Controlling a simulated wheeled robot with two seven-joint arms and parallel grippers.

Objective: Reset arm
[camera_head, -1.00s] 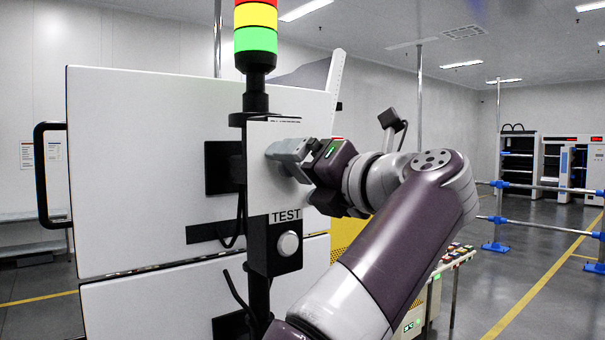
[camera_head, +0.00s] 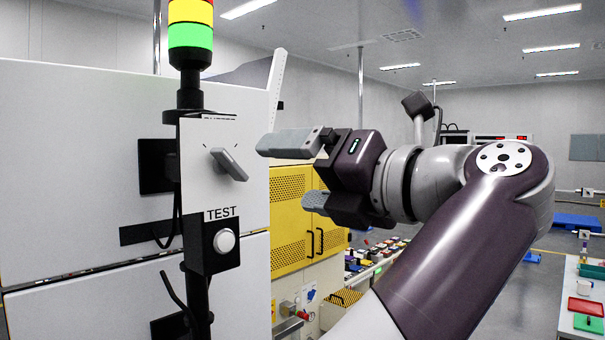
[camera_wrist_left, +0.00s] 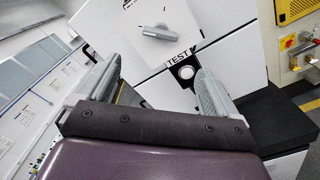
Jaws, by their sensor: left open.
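My left gripper (camera_head: 300,172) is open and empty in the head view, to the right of the white test panel (camera_head: 254,207). Its fingers point left toward the panel and are apart from it. A grey rotary knob (camera_head: 228,163) sits on the panel, tilted, above the word TEST and a round white button (camera_head: 224,241). In the left wrist view the two fingers of my left gripper (camera_wrist_left: 155,88) are spread wide. The knob (camera_wrist_left: 158,32) and the button (camera_wrist_left: 186,72) show beyond them, with nothing between the fingers. My right gripper is not in view.
A signal tower (camera_head: 190,35) rises above the panel. A yellow perforated cabinet (camera_head: 290,225) stands behind the gripper, with a row of small coloured items (camera_head: 375,255) beside it. A table with red and green trays (camera_head: 587,306) is at the lower right.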

